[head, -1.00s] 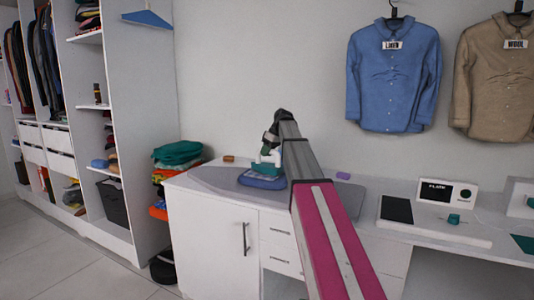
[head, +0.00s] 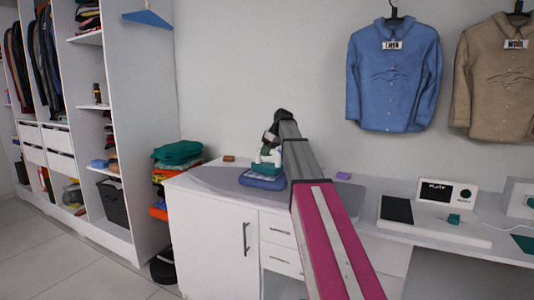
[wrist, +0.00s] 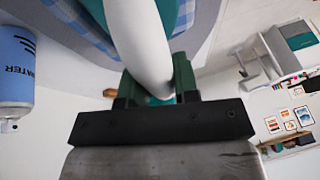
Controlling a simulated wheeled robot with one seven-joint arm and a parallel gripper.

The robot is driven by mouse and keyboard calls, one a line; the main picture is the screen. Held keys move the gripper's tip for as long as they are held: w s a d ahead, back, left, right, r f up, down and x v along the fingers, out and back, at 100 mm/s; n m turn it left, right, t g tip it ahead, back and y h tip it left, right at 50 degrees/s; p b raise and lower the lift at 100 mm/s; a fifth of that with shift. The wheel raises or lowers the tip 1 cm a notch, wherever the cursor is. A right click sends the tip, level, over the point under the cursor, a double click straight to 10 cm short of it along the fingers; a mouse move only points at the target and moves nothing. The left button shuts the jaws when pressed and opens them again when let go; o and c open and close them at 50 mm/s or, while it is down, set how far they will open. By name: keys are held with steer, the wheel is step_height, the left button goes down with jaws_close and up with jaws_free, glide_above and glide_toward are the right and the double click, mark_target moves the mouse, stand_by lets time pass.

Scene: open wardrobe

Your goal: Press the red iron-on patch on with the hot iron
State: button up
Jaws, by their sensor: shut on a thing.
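The iron (head: 265,168) is teal and white and sits on a folded blue cloth (head: 262,182) on the grey ironing board (head: 210,181). My gripper (wrist: 155,88) is shut on the iron's white handle, which also shows in the wrist view (wrist: 138,40). The handle passes between its green fingers. Below it in the wrist view are the teal iron body (wrist: 170,15) and blue checked cloth (wrist: 68,18). I cannot see the red patch in either view; the iron and my gripper cover part of the cloth.
A small brown thing (head: 229,158) and a purple one (head: 343,176) lie at the board's back. A plate unit with a dark pad (head: 397,209) is on the right counter. Shirts hang behind.

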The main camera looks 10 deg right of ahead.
steer(key=shift+r, duration=0.1)
stand_by(0.3)
steer(key=shift+r, duration=3.9)
